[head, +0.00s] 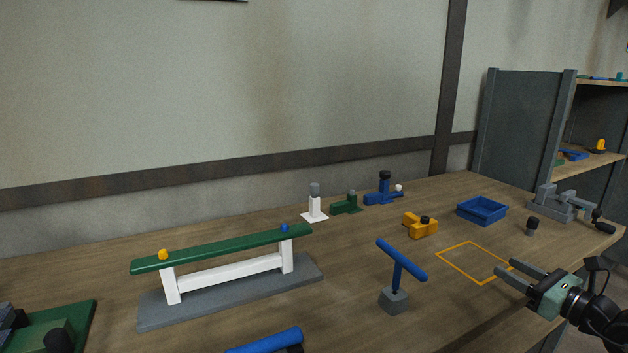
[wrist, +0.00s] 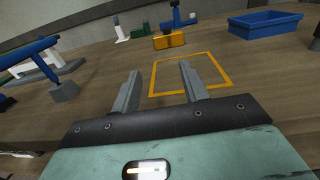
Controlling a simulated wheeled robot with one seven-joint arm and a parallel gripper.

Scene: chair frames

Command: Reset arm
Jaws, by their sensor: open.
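My gripper (head: 508,274) is at the lower right of the head view, above the front part of the table. Its two fingers are apart with nothing between them. In the wrist view the open fingers (wrist: 160,88) point toward an orange square outline (wrist: 205,56) on the tabletop. The same outline (head: 473,262) lies just left of and beyond my gripper in the head view, and it is empty.
A blue T-shaped piece (head: 401,265) stands in a grey block left of the outline. Beyond are an orange block (head: 420,226), a blue tray (head: 481,210) and a grey clamp-like fixture (head: 562,204). A green-topped white frame (head: 222,250) stands at left. A shelf (head: 590,162) stands at right.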

